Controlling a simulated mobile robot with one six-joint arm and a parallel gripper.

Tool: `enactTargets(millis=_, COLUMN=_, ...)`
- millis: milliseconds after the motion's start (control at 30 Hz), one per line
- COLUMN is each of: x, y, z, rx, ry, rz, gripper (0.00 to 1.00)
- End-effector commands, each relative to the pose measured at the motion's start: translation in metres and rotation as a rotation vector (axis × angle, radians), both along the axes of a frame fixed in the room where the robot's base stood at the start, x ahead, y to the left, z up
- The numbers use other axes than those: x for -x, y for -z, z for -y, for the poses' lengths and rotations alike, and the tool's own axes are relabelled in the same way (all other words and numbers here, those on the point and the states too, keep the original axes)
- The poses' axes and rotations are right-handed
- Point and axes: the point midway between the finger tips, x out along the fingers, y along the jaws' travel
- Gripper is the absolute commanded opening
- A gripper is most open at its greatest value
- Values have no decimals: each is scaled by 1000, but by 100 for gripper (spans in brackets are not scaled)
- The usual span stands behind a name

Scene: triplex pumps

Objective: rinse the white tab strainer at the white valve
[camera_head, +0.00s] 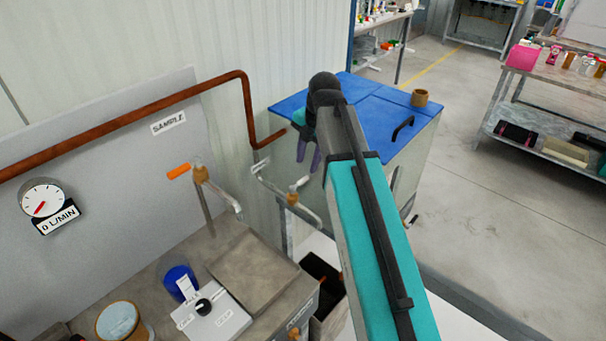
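The white valve (292,199) is a brass body with a white lever on a pale pipe with a downturned spout, beside the grey panel. My gripper (309,160) hangs just above it, pointing down. Its two purple fingers look apart, with nothing visible between them; my arm partly hides it. A blue cup-shaped thing (177,274) with a white tab or tag stands on the grey bench at lower left. I cannot tell whether it is the white tab strainer; no other strainer can be made out.
An orange-handled valve (199,175) stands left of the white one. A copper pipe (130,116) crosses the panel. A flow gauge (42,201) reads near zero. A white switch box (213,318) and a tan container (120,322) are on the bench. A blue-topped cabinet (375,105) stands behind my arm.

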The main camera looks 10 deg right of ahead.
Motion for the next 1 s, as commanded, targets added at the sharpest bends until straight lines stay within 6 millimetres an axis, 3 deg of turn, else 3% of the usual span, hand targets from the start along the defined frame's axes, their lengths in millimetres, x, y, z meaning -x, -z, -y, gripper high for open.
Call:
enactTargets(millis=600, x=-9, y=56, z=-8, rx=0, ry=-2, rz=-1, gripper=33)
enactTargets(millis=1000, x=-11, y=69, z=-10, rx=0, ry=-3, rz=0, gripper=33)
